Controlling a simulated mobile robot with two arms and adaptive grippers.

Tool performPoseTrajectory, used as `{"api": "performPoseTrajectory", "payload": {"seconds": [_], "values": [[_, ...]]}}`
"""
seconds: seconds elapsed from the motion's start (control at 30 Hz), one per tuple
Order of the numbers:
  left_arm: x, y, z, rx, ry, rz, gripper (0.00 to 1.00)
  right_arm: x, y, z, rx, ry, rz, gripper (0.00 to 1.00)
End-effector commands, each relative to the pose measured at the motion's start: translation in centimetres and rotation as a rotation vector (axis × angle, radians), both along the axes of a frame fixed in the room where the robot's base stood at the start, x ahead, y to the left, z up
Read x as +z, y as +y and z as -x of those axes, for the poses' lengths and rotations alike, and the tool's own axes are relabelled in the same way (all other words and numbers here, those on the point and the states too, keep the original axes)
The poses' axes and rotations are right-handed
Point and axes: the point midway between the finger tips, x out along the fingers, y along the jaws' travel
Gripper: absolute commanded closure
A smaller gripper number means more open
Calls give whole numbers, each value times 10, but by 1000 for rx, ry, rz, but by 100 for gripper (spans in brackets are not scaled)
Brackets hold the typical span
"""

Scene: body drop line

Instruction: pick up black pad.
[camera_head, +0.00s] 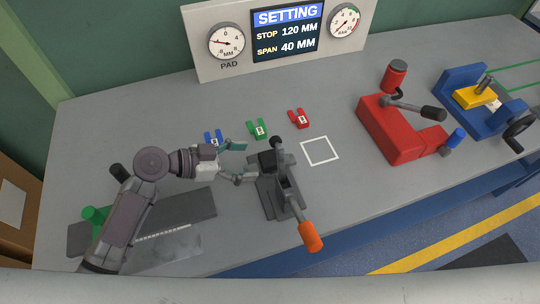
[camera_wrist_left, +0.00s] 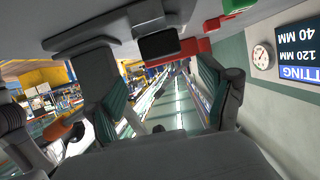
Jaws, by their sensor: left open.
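A black block, which looks like the black pad (camera_head: 267,159), sits at the far left end of the grey lever clamp (camera_head: 268,202). My left gripper (camera_head: 243,161) is open, just left of the black block, its fingers pointing right towards it. I see no contact between them. In the left wrist view, which is upside down, a black block (camera_wrist_left: 160,44) shows at the top between the two open fingers (camera_wrist_left: 160,95). The head view does not show clearly how the block rests on the clamp. My right gripper is not in view.
A white square outline (camera_head: 320,151) marks empty table. A red press (camera_head: 395,130) and blue vise (camera_head: 470,105) stand right.

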Motion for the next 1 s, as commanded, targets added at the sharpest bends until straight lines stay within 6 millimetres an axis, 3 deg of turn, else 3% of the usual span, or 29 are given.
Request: {"api": "performPoseTrajectory", "payload": {"seconds": [0.57,0.87,1.0], "values": [[-24,-57,-21,1,2,2,19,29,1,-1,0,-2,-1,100],[-28,-60,-23,1,0,-1,19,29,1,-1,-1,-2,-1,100],[-28,-60,-22,1,0,-1,42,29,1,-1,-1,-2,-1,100]]}}
